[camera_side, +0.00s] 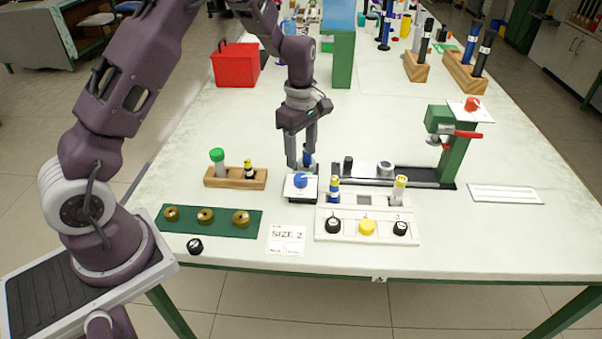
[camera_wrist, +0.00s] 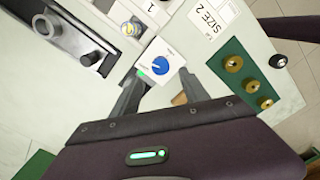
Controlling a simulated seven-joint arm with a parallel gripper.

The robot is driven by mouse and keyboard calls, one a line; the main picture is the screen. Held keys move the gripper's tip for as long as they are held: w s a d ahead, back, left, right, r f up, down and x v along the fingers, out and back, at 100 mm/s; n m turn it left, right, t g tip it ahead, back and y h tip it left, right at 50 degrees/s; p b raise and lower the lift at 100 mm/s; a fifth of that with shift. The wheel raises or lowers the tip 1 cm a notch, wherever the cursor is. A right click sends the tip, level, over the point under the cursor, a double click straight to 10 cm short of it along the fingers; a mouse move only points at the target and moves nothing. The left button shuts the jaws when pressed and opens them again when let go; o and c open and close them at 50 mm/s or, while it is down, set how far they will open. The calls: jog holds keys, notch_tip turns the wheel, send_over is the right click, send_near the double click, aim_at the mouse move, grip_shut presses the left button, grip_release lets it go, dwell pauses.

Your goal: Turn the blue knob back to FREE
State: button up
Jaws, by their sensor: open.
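The blue knob (camera_side: 300,181) sits on a small white-topped box (camera_side: 292,191) in the middle of the bench. In the wrist view the blue knob (camera_wrist: 158,67) carries a small white mark, and a green spot shows at the box's left corner. Its lettering is too small to read, so I cannot tell its setting. My gripper (camera_side: 302,166) points down, just behind the box in the side view. In the wrist view my gripper (camera_wrist: 163,88) has its fingers apart, with the knob beyond their tips and not held. A blue upright piece (camera_side: 307,153) shows by the fingers.
A wooden rack (camera_side: 236,182) with green-topped and yellow-banded pieces stands left. A white numbered panel (camera_side: 326,228) is at front right, a black rail (camera_side: 430,178) and green stand (camera_side: 455,150) behind it. A green mat (camera_side: 187,214) with brass rings lies front left.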

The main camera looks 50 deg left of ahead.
aim_at(301, 177)
notch_tip(301, 177, down, 7)
jog(key=shift+f, duration=0.2)
grip_shut()
